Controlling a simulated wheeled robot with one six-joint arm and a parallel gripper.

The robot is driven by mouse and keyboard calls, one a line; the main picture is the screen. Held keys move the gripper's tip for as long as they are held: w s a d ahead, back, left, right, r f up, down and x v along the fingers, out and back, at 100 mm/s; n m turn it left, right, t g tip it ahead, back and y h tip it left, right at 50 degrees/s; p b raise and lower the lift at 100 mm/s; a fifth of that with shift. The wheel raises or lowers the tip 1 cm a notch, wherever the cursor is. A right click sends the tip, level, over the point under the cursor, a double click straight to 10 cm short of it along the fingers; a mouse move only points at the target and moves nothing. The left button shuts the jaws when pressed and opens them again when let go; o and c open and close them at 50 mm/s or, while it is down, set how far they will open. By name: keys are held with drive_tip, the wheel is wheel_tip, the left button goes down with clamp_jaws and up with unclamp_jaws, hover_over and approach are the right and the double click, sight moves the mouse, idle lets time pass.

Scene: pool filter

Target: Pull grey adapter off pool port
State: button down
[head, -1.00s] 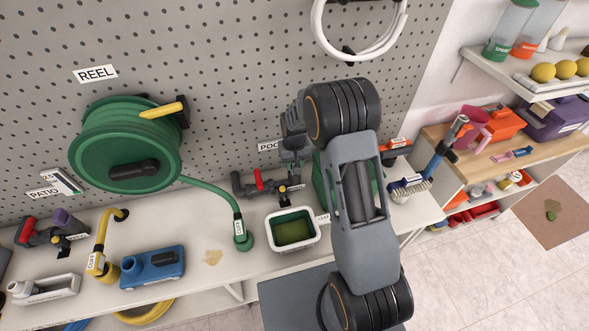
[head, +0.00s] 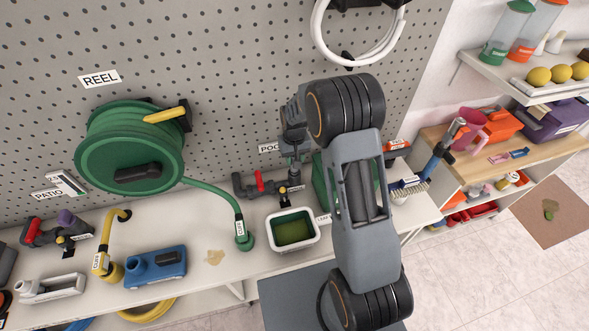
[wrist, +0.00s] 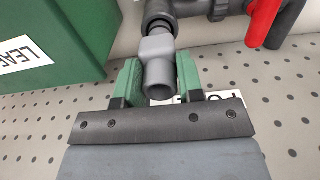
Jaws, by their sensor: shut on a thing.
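The grey adapter (wrist: 158,68) is a short tube with a squarer upper part, in the middle of the wrist view. My gripper (wrist: 158,80) has its two green-padded fingers on either side of it, shut on it. The adapter's far end meets the dark collar of the pool port (wrist: 160,16), in line with it; I see no clear gap. In the head view the port's dark pipework with a red valve handle (head: 260,181) stands at the back of the bench. My gripper (head: 294,160) is above its right end, and the adapter is mostly hidden there.
A green box (wrist: 45,45) labelled LEAF stands close beside my gripper in the wrist view. A white-rimmed tub (head: 293,231) sits in front of the port. The pegboard (head: 235,70) is close behind. The hose reel (head: 130,150) hangs to the left.

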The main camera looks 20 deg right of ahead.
drive_tip(key=shift+r+p, duration=0.95)
drive_tip(key=shift+r, duration=0.9)
drive_tip(key=shift+s+f, duration=0.1)
